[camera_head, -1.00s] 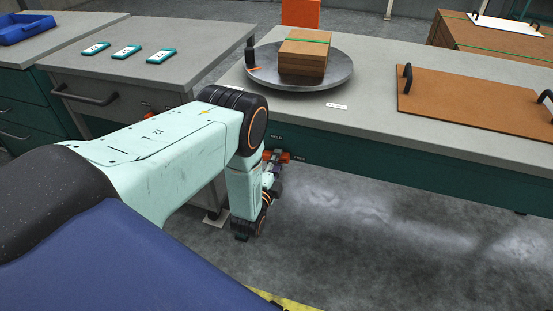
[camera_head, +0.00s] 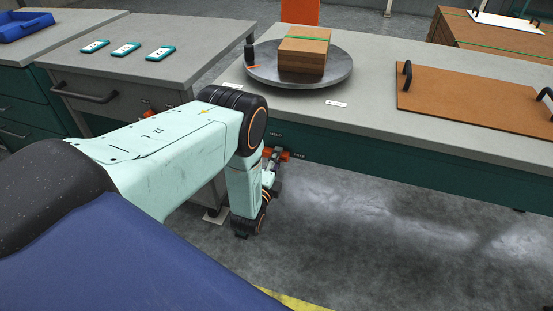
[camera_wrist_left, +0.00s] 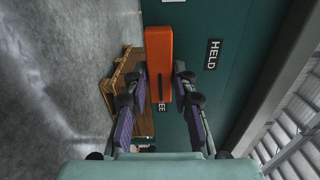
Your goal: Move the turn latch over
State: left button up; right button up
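The turn latch is an orange bar on the dark green front panel of the bench. In the left wrist view the latch (camera_wrist_left: 158,62) stands lengthwise between the two fingers of my left gripper (camera_wrist_left: 161,73). The fingers are apart, one along each side of it, with narrow gaps; contact cannot be made out. A HELD label (camera_wrist_left: 212,55) sits right of the latch, and another label is partly covered near its lower end. In the head view the latch (camera_head: 284,155) shows small beside my left gripper (camera_head: 270,165), which is partly hidden by my arm. My right gripper is in neither view.
Above the panel, a round metal turntable (camera_head: 260,75) carries a brown block (camera_head: 303,52). A brown board (camera_head: 470,103) with black handles lies to the right. The floor (camera_head: 400,240) before the bench is clear.

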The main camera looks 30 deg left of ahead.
pick_arm(q)
jog(key=o, duration=0.4)
jog(key=shift+c, duration=0.2)
jog(key=v, duration=1.2)
